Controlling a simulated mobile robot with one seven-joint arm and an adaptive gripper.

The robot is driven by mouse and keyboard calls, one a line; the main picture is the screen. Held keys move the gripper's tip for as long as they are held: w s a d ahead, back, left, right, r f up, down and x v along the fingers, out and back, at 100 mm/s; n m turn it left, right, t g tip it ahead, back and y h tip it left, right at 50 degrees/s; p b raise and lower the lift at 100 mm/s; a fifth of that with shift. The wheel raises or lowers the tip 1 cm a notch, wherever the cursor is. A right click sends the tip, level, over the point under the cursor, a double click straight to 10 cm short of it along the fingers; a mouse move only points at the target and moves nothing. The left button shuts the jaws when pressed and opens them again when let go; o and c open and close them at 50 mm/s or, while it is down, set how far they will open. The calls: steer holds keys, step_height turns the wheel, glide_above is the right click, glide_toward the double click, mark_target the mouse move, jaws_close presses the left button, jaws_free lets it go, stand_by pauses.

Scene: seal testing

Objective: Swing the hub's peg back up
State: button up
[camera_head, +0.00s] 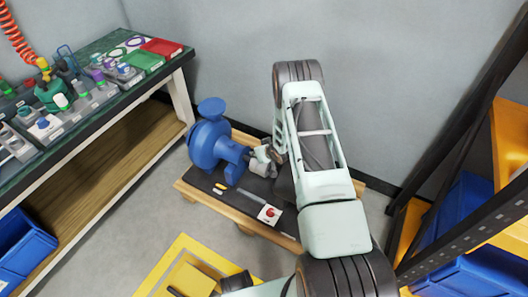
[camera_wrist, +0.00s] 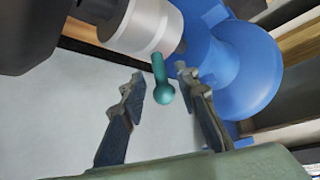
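The green peg (camera_wrist: 162,82) shows in the wrist view as a short rod with a ball end. It sticks out from the silver hub (camera_wrist: 150,25), pointing down in the picture. My gripper (camera_wrist: 160,77) is open, with one finger on each side of the peg and a visible gap to both. The blue pump (camera_wrist: 240,65) is just behind and to the right. In the head view the blue pump (camera_head: 211,145) stands on the cart, and the silver hub (camera_head: 260,167) is at its right. The peg is not clearly visible there, and my arm hides part of that area.
The pump stands on a low wooden cart (camera_head: 192,187) with a dark mat (camera_head: 228,201). A small box with a red button (camera_head: 269,213) lies at its front. A workbench (camera_head: 95,115) is at left; a dark rack (camera_head: 462,145) is at right.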

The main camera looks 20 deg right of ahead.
steer(key=v, duration=1)
stand_by(0.3)
